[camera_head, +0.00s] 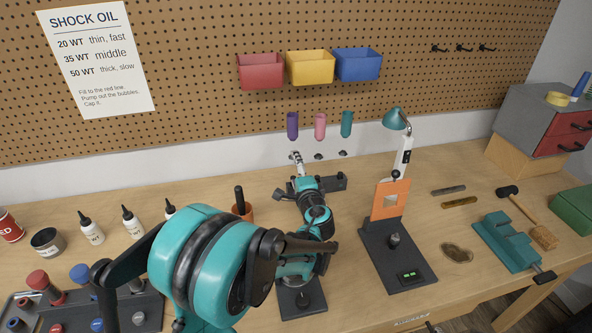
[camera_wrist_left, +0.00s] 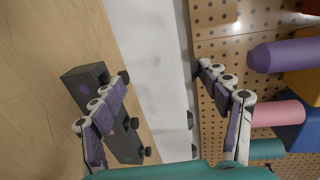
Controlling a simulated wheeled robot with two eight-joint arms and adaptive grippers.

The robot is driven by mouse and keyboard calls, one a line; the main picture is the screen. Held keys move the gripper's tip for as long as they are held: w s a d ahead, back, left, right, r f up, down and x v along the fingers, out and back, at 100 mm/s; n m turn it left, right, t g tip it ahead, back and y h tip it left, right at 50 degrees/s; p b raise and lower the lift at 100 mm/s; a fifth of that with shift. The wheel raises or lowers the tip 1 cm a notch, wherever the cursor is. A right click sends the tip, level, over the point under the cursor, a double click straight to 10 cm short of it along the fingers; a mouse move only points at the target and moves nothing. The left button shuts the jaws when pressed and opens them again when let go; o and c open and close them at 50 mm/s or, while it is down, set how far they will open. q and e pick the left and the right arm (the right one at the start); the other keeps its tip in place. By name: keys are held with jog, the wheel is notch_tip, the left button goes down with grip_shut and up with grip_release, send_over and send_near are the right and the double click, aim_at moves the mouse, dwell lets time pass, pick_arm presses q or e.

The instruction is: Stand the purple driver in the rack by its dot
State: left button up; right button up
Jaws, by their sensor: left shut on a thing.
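The purple driver (camera_head: 292,125) is upright against the back wall, left of a pink driver (camera_head: 320,127) and a teal driver (camera_head: 346,124). The purple driver (camera_wrist_left: 288,54) also shows at the upper right of the left wrist view. My left gripper (camera_head: 298,162) is just below it in the head view. In the wrist view its two fingers (camera_wrist_left: 165,95) stand apart, and I can make out nothing between them. The dark rack (camera_head: 332,183) is on the table by the gripper, partly hidden by it. Its purple dot (camera_wrist_left: 83,89) shows in the wrist view. My right gripper is not in view.
Red (camera_head: 260,72), yellow (camera_head: 310,68) and blue (camera_head: 357,64) bins hang above the drivers. A small lamp (camera_head: 396,118) and a stand with an orange panel (camera_head: 389,199) are right of the arm. Bottles (camera_head: 131,222) stand at left. A teal vise (camera_head: 507,242) is at right.

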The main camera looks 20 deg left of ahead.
pick_arm(q)
jog(key=o, duration=1.5)
jog(key=v, duration=1.2)
jog(key=shift+d+f, duration=0.1)
jog(key=shift+f, duration=0.05)
